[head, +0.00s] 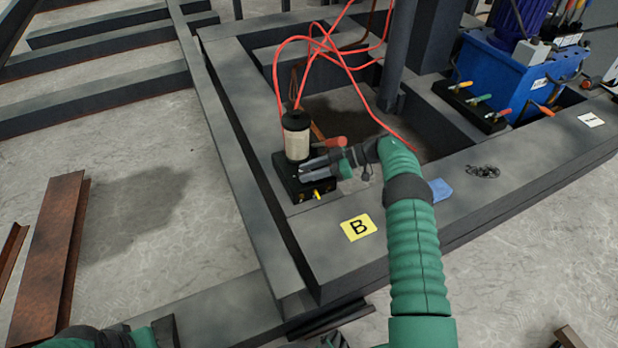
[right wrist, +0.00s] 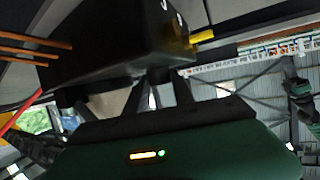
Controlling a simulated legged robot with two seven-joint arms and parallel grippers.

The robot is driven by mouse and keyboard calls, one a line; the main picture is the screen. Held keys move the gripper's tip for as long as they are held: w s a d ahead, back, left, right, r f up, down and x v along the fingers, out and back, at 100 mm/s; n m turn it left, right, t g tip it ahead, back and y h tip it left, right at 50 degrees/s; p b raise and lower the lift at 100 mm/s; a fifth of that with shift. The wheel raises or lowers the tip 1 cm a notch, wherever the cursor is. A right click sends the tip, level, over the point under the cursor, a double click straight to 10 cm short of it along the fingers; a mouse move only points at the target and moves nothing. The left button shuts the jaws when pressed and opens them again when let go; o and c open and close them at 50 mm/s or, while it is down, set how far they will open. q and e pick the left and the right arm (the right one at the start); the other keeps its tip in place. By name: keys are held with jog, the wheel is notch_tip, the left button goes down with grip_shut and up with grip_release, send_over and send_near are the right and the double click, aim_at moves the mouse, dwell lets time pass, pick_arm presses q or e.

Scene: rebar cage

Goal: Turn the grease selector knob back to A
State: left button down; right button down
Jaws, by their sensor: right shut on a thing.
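The grease unit stands on the grey steel frame in the head view, with a black base box (head: 292,184) and a pale cylinder with a black cap (head: 297,140). A yellow lever (head: 318,194) sticks out at its front, and an orange-red handle (head: 330,142) points right. My right gripper (head: 314,168) reaches in from the right, its fingers low against the box. It is shut on a small part there, apparently the grease selector knob, which the fingers hide. In the right wrist view the fingers (right wrist: 165,88) meet the dark box (right wrist: 115,45).
A yellow plate marked B (head: 358,227) lies on the frame in front of the unit. Red hoses (head: 330,45) rise behind it. A blue pump unit (head: 510,75) with coloured levers stands at the back right. A blue cloth (head: 440,189) lies beside my right arm.

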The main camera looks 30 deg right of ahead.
jog(key=shift+w+r, duration=0.1)
dwell(0.4)
jog(key=c, duration=1.1)
grip_release()
